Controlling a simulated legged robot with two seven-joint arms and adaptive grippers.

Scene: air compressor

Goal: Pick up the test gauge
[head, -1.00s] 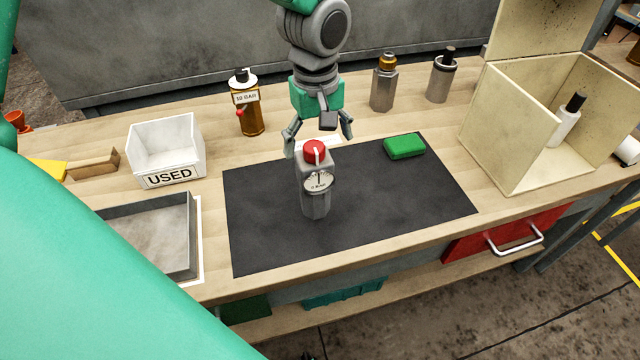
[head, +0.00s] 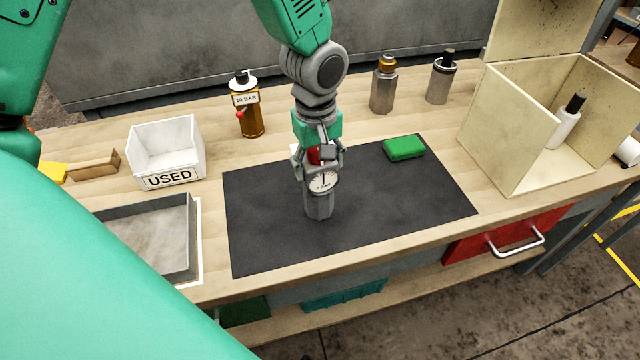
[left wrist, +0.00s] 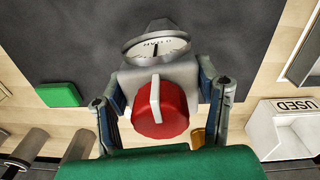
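The test gauge (head: 318,205) is a grey block with a round white dial on its front and a red knob (left wrist: 161,108) with a white bar on top. It stands upright on the dark mat (head: 400,195). My left gripper (head: 320,163) comes down over it from above. Its fingers lie against both sides of the upper body, with the red knob between them; the left wrist view also shows the fingers (left wrist: 163,85) against the sides. The fingers partly hide the knob in the head view. My right gripper is not in view.
A white bin marked USED (head: 168,178) and a grey tray (head: 188,238) are at left. An amber bottle (head: 250,122), two grey bottles (head: 383,90) (head: 440,80) and a green block (head: 404,148) stand behind. A cream open box (head: 510,140) is at right.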

